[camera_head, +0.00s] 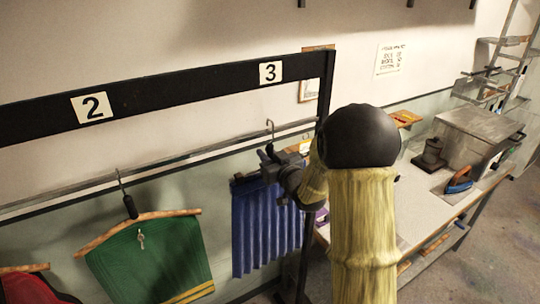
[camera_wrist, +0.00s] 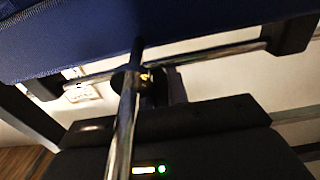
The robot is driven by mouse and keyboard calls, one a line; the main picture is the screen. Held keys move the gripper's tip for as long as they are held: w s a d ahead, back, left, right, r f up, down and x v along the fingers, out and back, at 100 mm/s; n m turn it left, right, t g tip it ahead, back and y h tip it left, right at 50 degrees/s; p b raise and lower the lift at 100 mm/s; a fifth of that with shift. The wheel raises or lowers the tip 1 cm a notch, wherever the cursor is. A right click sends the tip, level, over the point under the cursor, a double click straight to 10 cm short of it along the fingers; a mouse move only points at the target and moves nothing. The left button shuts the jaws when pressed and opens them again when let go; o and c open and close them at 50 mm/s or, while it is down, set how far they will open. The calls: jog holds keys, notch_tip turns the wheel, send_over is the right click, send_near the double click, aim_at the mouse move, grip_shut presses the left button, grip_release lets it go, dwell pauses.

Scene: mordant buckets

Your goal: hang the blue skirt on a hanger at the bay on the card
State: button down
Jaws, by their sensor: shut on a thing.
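The blue skirt (camera_head: 262,232) hangs pleated below bay sign 3 (camera_head: 271,72), and its cloth fills the top of the wrist view (camera_wrist: 90,35). It is clipped to a metal hanger (camera_wrist: 215,48) with dark clips. The hanger's hook (camera_head: 270,126) points up and overlaps the rail in the head view; I cannot tell whether it rests on it. My gripper (camera_head: 277,168) is shut on the hanger just above the skirt; its fingertips are partly hidden. The card (camera_head: 391,58) on the wall is too small to read.
The metal rail (camera_head: 70,192) runs under the black signboard (camera_head: 180,92). A green garment (camera_head: 150,260) hangs by sign 2 (camera_head: 92,107), a red one (camera_head: 30,288) at far left. A dark post stands close right of the skirt. A table (camera_head: 420,205) with an iron (camera_head: 459,181) is at right.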

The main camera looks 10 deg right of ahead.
jog(key=shift+w+a+f+b, duration=0.1)
jog(key=shift+w+f+b, duration=0.1)
jog(key=shift+f+b, duration=0.85)
jog(key=shift+r, duration=0.1)
jog(key=c, duration=1.3)
grip_release()
jog(key=shift+w, duration=0.1)
jog(key=b+v, duration=0.6)
jog(key=v, duration=1.1)
jog(key=shift+s+b, duration=0.2)
jog(key=shift+b, duration=0.1)
